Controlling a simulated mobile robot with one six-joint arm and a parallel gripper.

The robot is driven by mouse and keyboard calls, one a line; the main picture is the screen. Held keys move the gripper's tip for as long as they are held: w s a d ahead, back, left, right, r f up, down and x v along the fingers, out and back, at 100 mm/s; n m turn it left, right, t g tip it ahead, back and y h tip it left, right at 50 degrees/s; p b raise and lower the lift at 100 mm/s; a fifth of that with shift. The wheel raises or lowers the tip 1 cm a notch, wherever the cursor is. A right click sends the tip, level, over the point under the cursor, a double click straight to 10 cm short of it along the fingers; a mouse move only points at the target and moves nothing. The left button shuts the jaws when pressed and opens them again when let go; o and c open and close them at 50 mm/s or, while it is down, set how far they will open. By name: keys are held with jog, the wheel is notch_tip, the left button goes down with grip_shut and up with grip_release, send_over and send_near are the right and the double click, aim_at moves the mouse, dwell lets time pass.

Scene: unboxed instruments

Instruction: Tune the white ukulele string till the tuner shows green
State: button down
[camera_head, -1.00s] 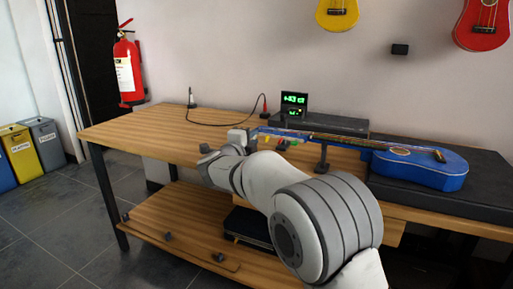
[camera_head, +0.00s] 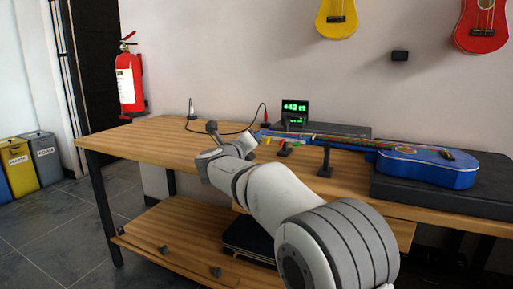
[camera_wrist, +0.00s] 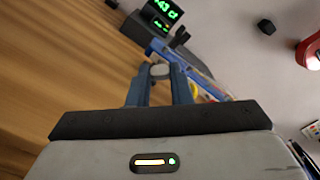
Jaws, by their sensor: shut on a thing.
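The blue ukulele (camera_head: 430,168) lies with its body at the right and its neck pointing left. Red, yellow and green pegs (camera_head: 281,147) show at its headstock. In the wrist view my gripper (camera_wrist: 160,75) is shut on a pale round knob (camera_wrist: 160,70), seemingly the white tuning peg, beside the blue headstock (camera_wrist: 157,47). In the head view my wrist hides the fingers and this peg. The tuner (camera_head: 294,109) reads about +43 ct in green digits; it also shows, tilted, in the wrist view (camera_wrist: 162,12). The white string is too small to make out.
The ukulele body rests on a black case (camera_head: 400,188), and a dark stand (camera_head: 325,160) is by the neck. A thin cable (camera_head: 228,134) lies behind my wrist. The wooden bench (camera_head: 140,142) is clear at the left. Yellow and red ukuleles hang on the wall.

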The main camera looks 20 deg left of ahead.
jog(key=shift+m, duration=0.5)
jog(key=c, duration=1.3)
grip_release()
jog(key=s+p, duration=0.1)
jog(key=s, duration=0.6)
jog(key=shift+s+a+p, duration=0.3)
jog(key=shift+s, duration=0.1)
